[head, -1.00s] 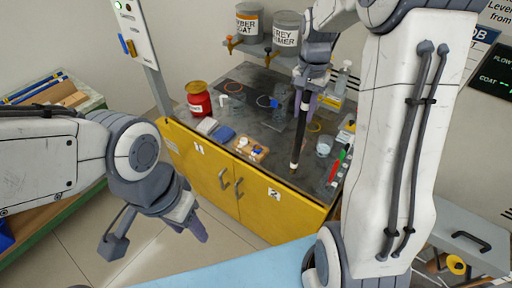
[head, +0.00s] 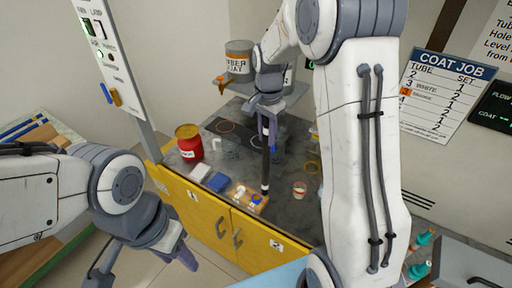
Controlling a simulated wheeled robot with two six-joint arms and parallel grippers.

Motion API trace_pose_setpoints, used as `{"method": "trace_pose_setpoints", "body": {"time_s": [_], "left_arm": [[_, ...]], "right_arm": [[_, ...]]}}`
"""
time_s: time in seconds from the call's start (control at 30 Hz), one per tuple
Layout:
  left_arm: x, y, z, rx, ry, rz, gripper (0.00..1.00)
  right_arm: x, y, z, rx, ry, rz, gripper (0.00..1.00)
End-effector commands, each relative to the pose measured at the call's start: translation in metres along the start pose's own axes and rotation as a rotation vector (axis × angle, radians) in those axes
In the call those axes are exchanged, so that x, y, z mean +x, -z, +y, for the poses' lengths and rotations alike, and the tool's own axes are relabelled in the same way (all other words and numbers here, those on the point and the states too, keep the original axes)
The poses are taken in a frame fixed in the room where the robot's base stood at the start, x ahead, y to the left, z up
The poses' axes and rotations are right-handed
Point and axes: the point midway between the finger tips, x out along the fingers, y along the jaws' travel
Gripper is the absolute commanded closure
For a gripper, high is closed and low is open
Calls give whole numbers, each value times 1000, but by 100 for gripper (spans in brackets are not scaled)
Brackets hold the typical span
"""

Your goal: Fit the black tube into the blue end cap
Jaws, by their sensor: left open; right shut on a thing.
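The black tube (head: 265,165) hangs upright from my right gripper (head: 268,125), which is shut on its upper part. The tube's lower end is pale and lies just above and right of the blue end cap (head: 257,201) in the picture. I cannot tell whether they touch. The blue end cap sits on a small wooden tray (head: 236,203) near the front edge of the counter, with a white cap (head: 240,190) beside it. My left gripper (head: 187,257) is open and empty, low in front of the yellow cabinet, away from the tube.
Coat dispensers (head: 238,58) hang behind. My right arm hides the counter's right side.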

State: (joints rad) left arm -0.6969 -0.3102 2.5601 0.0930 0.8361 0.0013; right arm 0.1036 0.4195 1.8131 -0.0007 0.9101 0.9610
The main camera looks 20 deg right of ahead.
Motion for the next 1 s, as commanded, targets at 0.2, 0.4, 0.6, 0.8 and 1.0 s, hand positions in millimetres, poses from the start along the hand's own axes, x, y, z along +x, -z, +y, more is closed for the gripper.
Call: {"method": "trace_pose_setpoints", "body": {"time_s": [0.2, 0.4, 0.6, 0.8, 1.0], "left_arm": [[-13, 1, 1, 2, 0, 0, 50], [-24, 1, 2, 4, 0, 0, 50], [-31, 2, 2, 6, 0, 0, 50], [-30, 2, 2, 6, 0, 0, 50], [-28, 2, 2, 5, 0, 0, 50]], "right_arm": [[16, -14, -25, -1, 0, 0, 100], [35, -15, -26, 2, -4, -2, 100], [58, -14, -26, 3, 0, 0, 100], [59, -14, -26, 2, 2, 1, 100], [62, -14, -26, 2, 1, 1, 59]]}}
